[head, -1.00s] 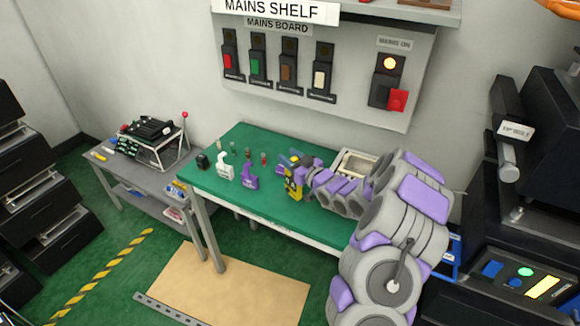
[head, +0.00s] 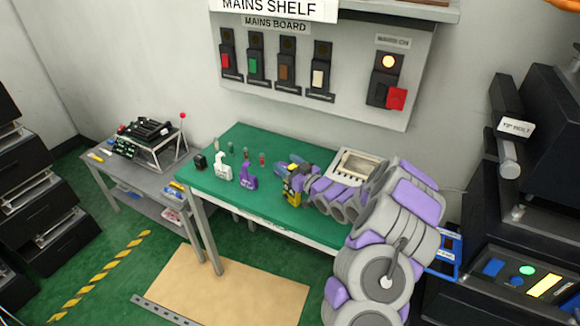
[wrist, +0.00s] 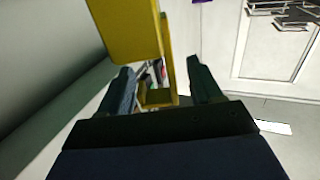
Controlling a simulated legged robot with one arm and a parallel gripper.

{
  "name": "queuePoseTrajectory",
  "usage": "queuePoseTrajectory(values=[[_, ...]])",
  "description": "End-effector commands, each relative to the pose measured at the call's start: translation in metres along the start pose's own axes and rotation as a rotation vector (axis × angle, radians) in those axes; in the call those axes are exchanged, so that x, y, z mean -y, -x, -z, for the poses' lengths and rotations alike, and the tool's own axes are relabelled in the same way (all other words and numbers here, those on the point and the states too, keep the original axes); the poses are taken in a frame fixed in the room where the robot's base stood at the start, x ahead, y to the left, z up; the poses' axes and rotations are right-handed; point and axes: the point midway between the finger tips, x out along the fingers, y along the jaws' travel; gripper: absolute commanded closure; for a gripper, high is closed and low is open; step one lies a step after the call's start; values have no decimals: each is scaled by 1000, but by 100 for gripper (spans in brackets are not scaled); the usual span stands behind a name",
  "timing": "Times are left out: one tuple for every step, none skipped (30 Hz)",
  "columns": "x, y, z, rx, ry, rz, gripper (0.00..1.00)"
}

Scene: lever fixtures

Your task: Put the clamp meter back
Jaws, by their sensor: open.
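A yellow-and-dark device (head: 291,193), which looks like the clamp meter, stands at the front right of the green table (head: 230,190). My gripper (head: 290,170) is at the device's upper part, with its bluish fingers around or just behind it; the head view does not settle which. In the wrist view my gripper (wrist: 163,88) has its two dark fingers well apart. Yellow parts of the device (wrist: 124,30) show between and above them, with visible gaps to the fingers. The device's lower part is partly hidden by the gripper in the wrist view.
A white device (head: 223,167) and a purple one (head: 247,177) stand left of the yellow device, with small pegs behind. A cream tray (head: 357,165) lies at the table's right end. The mains board (head: 320,75) hangs behind. The table's front left is clear.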

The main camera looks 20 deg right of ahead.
Motion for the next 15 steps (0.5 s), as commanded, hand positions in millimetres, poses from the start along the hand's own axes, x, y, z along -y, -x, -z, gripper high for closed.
queuePoseTrajectory(values=[[0,1,0,0,0,-1,36],[-1,2,0,0,0,-1,36],[-1,4,0,0,0,-2,36],[-2,6,1,0,1,-2,36],[-2,9,1,0,1,-2,36],[-2,13,1,0,0,-3,36],[-2,17,1,0,-1,-3,36],[-2,22,1,0,-2,-3,36],[-2,28,1,1,-2,-3,36],[-1,32,1,1,-3,-3,36],[-1,37,1,1,-4,-3,36],[-2,44,1,2,-3,-4,36],[-3,48,1,2,-1,-5,36],[-2,53,1,2,-1,-4,36],[-2,59,1,3,-1,-4,36]])
